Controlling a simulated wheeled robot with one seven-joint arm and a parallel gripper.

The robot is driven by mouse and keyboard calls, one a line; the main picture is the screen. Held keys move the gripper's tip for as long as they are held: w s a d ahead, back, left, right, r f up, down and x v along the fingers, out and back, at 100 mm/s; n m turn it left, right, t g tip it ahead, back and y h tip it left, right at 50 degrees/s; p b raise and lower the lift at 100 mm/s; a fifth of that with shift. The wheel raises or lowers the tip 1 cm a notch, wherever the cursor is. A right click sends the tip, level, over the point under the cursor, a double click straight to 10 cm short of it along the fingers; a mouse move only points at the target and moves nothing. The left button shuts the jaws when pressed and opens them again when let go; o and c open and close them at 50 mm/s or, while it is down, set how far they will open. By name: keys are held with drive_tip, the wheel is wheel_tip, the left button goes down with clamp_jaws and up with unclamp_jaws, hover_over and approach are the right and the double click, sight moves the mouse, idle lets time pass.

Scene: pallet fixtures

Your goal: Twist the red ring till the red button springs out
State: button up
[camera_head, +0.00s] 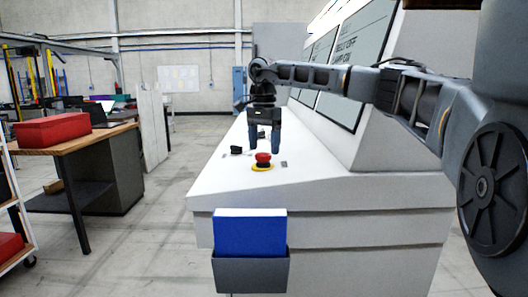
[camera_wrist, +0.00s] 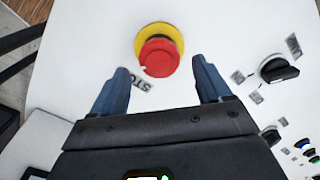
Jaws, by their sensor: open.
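The red button (camera_head: 263,158) stands on a yellow base (camera_head: 262,168) on the sloped white console top. In the wrist view the red button (camera_wrist: 159,57) shows as a round red cap with a small white mark, above the yellow disc (camera_wrist: 175,33). No separate red ring can be told apart from the cap. My gripper (camera_head: 264,145) is over the console, behind the button in the head view. In the wrist view my gripper (camera_wrist: 160,80) is open, with its blue fingertips apart below and to either side of the cap, with nothing between them.
A black rotary switch (camera_wrist: 279,69) with labels sits right of the button in the wrist view, with several small coloured buttons (camera_wrist: 310,150) below it. A tall panel (camera_head: 352,60) rises at the console's right. A blue folder (camera_head: 250,233) sits in a holder on the console front.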

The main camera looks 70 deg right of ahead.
wheel_tip(320, 180, up, 5)
drive_tip(key=shift+r, duration=0.15)
idle(0.7)
